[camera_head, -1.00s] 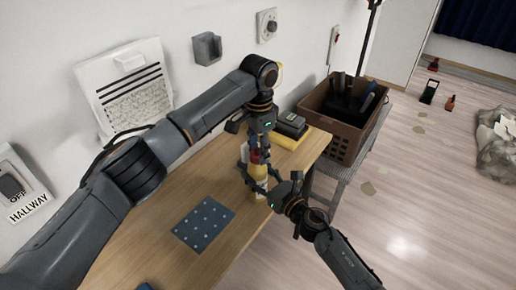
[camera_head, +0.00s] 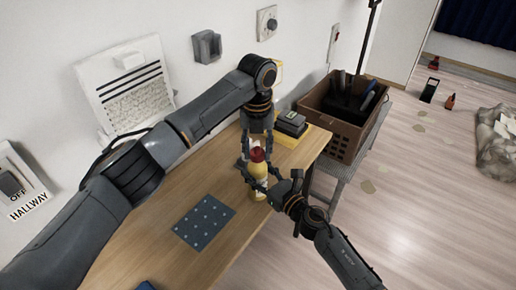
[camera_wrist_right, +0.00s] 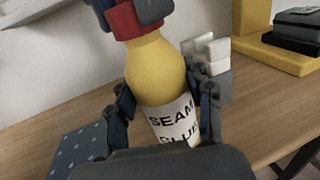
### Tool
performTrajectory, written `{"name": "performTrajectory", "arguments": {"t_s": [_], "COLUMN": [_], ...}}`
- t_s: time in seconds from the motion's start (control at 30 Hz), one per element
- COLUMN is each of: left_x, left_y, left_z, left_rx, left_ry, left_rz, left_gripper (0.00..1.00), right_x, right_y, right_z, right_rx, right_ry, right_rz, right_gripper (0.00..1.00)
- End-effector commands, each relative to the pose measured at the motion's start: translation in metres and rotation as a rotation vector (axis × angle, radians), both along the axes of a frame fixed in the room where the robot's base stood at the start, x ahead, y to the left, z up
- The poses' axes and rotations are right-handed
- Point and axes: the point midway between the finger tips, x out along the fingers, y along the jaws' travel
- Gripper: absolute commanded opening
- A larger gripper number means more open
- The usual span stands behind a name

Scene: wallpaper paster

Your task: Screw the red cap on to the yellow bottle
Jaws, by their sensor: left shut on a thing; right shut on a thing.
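The yellow bottle (camera_head: 258,185) stands upright on the wooden table; in the right wrist view the bottle (camera_wrist_right: 158,75) has a white label reading "SEAM GLUE". My right gripper (camera_head: 262,190) is shut on its body, with a finger on each side in the right wrist view (camera_wrist_right: 160,110). The red cap (camera_head: 257,155) is at the top of the bottle, and the cap also shows in the right wrist view (camera_wrist_right: 135,18). My left gripper (camera_head: 250,150) is above the bottle, shut on the cap. Whether the cap is threaded on cannot be told.
A dark blue dotted mat (camera_head: 205,221) lies on the table (camera_head: 160,245), left of the bottle. Black boxes on a yellow piece (camera_head: 292,127) are behind it. White blocks (camera_wrist_right: 205,50) stand close behind the bottle. A brown crate (camera_head: 343,115) is at the right.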

Motion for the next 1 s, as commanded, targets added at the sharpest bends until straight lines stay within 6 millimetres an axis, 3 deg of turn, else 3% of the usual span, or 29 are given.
{"name": "performTrajectory", "arguments": {"t_s": [0.07, 0.2, 0.23, 0.33, 0.37, 0.73, 0.87, 1.0], "left_x": [0.001, 0.001, 0.001, 0.001, 0.001, 0.001, 0.001, 0.001], "left_y": [0.001, 0.0, 0.0, 0.0, 0.0, 0.0, 0.0, 0.0], "left_z": [0.001, 0.001, 0.001, 0.001, 0.001, 0.006, 0.024, 0.055], "left_rx": [0.0, 0.0, 0.0, 0.0, 0.0, -0.001, -0.001, -0.002], "left_ry": [-0.002, -0.002, -0.002, -0.002, -0.002, -0.002, -0.004, -0.006], "left_rz": [-0.109, -0.095, -0.094, -0.093, -0.093, -0.092, -0.092, -0.092], "left_gripper": [0.26, 0.26, 0.42, 0.63, 0.65, 0.65, 0.65, 0.65], "right_x": [0.0, 0.0, 0.0, 0.0, 0.0, 0.0, 0.0, 0.0], "right_y": [0.0, 0.0, 0.0, 0.0, 0.0, 0.0, 0.0, 0.0], "right_z": [-0.001, -0.001, -0.001, -0.001, -0.001, -0.001, -0.001, -0.001], "right_rx": [-0.001, -0.001, -0.001, -0.001, -0.001, -0.001, -0.001, -0.001], "right_ry": [0.001, 0.002, 0.001, 0.002, 0.002, 0.002, 0.002, 0.002], "right_rz": [0.0, 0.0, 0.0, 0.0, 0.0, 0.0, 0.0, 0.0], "right_gripper": [0.0, 0.0, 0.0, 0.0, 0.0, 0.0, 0.0, 0.0]}}
